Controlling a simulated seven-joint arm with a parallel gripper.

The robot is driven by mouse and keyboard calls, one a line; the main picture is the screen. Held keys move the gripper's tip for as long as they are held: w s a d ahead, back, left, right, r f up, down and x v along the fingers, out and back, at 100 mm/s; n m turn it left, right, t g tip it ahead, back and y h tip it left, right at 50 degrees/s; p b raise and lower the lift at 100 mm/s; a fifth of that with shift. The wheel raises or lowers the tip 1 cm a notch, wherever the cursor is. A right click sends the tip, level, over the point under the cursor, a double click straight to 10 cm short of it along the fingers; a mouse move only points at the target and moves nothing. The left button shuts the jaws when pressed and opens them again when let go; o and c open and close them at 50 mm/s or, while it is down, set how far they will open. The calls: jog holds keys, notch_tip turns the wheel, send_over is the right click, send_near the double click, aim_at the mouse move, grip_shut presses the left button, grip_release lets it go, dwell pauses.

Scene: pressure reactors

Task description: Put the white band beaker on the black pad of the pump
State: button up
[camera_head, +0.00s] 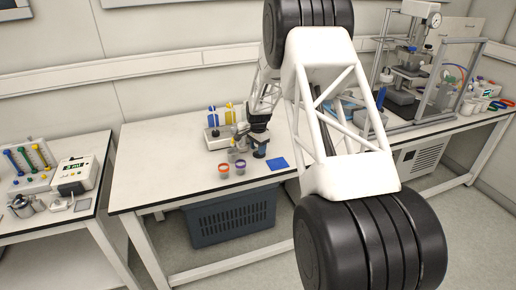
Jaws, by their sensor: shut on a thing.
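My gripper (259,143) is at the middle bench, at the end of my arm. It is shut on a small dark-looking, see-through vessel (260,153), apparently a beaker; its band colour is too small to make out. Two other beakers stand to its left, one with a red band (224,171) and one with a blue-purple band (240,167). On the left bench stands a white device with a "ml" display (75,175), apparently the pump.
Blue and yellow bottles (221,117) stand behind the beakers. A gap separates the middle bench (150,187) from the left bench, which holds a tube rack (29,160) and metal vessels (22,206). Reactor equipment stands far right.

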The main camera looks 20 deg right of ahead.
jog(key=shift+f, duration=0.55)
dwell(0.9)
jog(key=o, duration=1.3)
jog(key=shift+r, duration=0.15)
jog(key=shift+w+r, duration=0.1)
jog(key=shift+r, duration=0.95)
jog(key=shift+o, duration=0.8)
jog(key=shift+r, duration=2.35)
